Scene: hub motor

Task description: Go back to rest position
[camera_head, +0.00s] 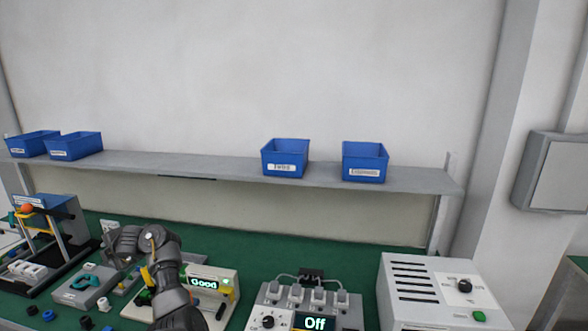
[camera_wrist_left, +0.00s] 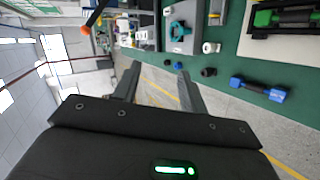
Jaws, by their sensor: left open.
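My left arm reaches over the green workbench (camera_head: 225,248) in the head view, bent in front of the device whose screen reads "Good" (camera_head: 205,284). The fingers of my left gripper cannot be made out there. In the left wrist view my left gripper (camera_wrist_left: 155,75) has its two fingers apart with nothing between them. It points past the bench edge, with floor showing below and between the fingers. My right gripper is in neither view.
A shelf (camera_head: 225,170) with several blue bins (camera_head: 285,158) spans the back. A device reading "Off" (camera_head: 315,322) and a white vented box (camera_head: 430,290) stand at the right. A blue-ended dumbbell-shaped part (camera_wrist_left: 260,88) lies near the bench edge.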

